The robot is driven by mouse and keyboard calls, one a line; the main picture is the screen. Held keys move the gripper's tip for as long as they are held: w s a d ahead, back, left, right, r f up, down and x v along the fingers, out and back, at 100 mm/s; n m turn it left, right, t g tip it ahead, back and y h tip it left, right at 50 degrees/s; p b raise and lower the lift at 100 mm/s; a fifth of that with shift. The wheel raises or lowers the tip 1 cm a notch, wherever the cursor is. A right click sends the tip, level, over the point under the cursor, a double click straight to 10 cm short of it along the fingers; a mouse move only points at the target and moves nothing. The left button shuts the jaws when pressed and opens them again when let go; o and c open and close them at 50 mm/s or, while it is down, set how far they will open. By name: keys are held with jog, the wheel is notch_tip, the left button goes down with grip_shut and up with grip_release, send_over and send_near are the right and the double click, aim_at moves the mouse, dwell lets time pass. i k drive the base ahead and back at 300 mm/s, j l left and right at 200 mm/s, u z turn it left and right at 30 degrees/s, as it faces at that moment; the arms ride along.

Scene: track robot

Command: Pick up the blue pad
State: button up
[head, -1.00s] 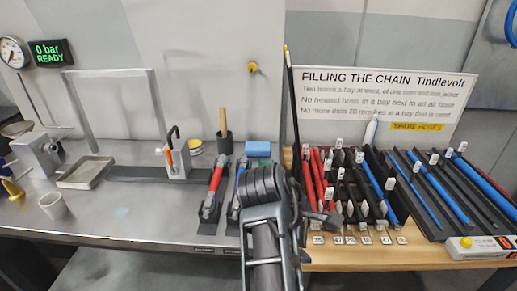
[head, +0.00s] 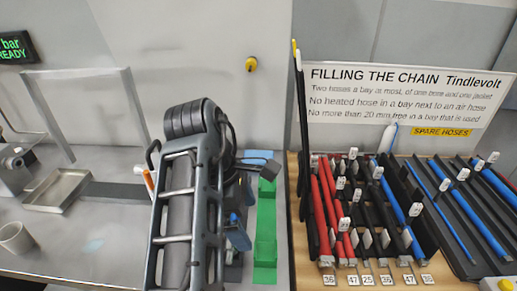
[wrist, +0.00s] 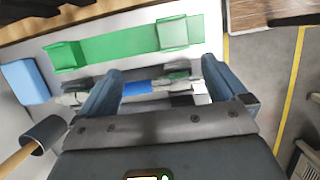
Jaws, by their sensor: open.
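The blue pad (wrist: 25,82) is a light blue block at the left edge of the wrist view, lying on the grey bench. I cannot tell whether the fingers touch the banded tool.
A green tray (wrist: 110,48) with raised ends lies beyond the fingers; the head view shows it too (head: 265,235). A hose rack (head: 450,225) fills the right. A metal tray (head: 60,190) lies left.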

aim_at(266, 154)
jog(key=i, duration=0.95)
